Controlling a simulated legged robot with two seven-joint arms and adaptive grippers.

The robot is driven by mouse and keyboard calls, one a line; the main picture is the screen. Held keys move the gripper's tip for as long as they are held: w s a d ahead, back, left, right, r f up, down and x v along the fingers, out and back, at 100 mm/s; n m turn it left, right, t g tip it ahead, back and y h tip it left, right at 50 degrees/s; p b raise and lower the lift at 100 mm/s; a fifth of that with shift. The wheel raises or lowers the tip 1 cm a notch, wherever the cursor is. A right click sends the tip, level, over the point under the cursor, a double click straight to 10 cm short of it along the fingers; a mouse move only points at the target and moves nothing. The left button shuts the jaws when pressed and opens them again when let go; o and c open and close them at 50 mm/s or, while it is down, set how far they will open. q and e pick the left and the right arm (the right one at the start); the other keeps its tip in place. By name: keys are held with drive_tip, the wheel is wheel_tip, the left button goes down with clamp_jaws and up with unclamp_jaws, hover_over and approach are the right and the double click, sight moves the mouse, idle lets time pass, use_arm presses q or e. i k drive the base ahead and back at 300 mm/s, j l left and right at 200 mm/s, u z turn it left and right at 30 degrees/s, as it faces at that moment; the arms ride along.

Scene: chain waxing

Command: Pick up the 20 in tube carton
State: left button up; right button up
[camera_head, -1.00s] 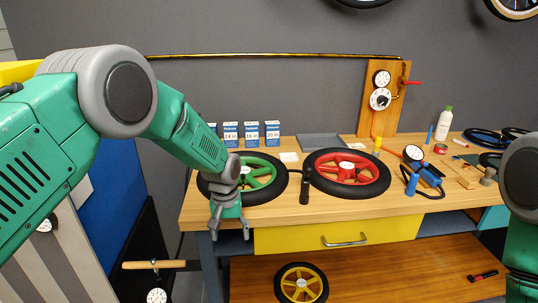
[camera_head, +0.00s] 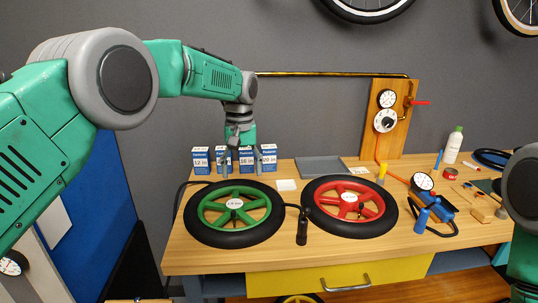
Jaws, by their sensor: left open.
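The 20 in tube carton (camera_head: 269,160) is a small white and blue box. It stands upright at the right end of a row of cartons at the back of the workbench. My left gripper (camera_head: 242,165) points down at the row, open, with its fingers apart around the front of the 16 in carton (camera_head: 246,159). Its right finger is close to the left side of the 20 in carton; I cannot tell whether they touch. My right gripper is out of view; only part of that arm shows at the right edge.
The 12 in carton (camera_head: 201,163) stands at the row's left end. A green-rimmed wheel (camera_head: 268,207) and a red-rimmed wheel (camera_head: 376,208) lie in front on the bench. A grey tray (camera_head: 322,167) and a gauge board (camera_head: 401,140) are to the right.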

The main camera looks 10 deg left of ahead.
sight(268, 151)
drive_tip(key=i, duration=1.15)
